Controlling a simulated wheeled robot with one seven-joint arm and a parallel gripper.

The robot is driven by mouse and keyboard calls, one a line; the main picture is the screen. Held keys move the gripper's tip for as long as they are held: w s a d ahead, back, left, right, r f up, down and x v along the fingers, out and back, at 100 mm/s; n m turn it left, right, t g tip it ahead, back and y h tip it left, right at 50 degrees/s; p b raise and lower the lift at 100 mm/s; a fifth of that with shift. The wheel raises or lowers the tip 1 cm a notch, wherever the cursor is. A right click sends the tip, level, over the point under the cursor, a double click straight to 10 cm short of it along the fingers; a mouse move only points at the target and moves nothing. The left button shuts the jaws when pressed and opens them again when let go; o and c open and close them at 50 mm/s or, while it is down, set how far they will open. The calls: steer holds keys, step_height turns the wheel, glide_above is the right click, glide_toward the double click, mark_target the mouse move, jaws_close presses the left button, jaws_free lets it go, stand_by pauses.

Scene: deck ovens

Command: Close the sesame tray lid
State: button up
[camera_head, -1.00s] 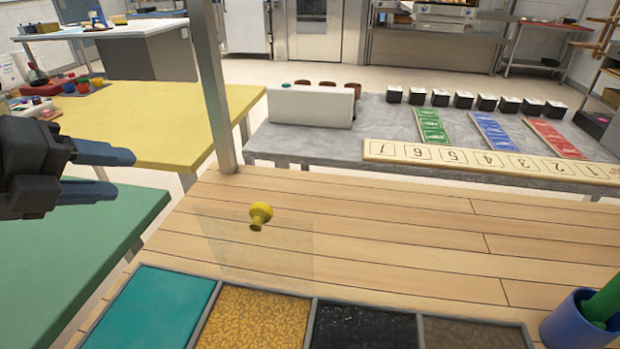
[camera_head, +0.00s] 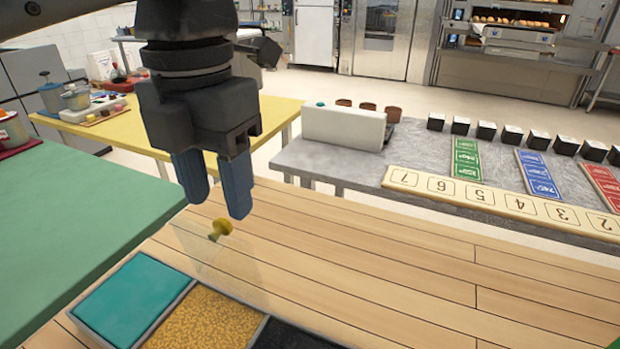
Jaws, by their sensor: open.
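The sesame tray (camera_head: 205,318) is a grey-rimmed compartment filled with golden grains at the bottom of the view. Its clear lid (camera_head: 240,270) is open, standing tilted up at the tray's far edge, and is hard to make out against the wood. A yellow knob (camera_head: 221,228) sticks out from the lid. My gripper (camera_head: 216,204) points down, its two blue-grey fingers apart, with nothing seen between them. In the picture the fingertips appear just above the knob; I cannot tell the gap in depth.
A teal-topped compartment (camera_head: 130,297) is left of the sesame, and a dark-filled one (camera_head: 290,336) is right. The wooden counter (camera_head: 400,270) is clear to the right. Behind it stands a grey table (camera_head: 345,160) with a numbered board (camera_head: 495,197). A green table (camera_head: 80,205) is at left.

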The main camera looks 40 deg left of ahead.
mark_target(221, 218)
steer(key=shift+f, duration=1.8)
steer(key=shift+a, duration=0.1)
jaws_close()
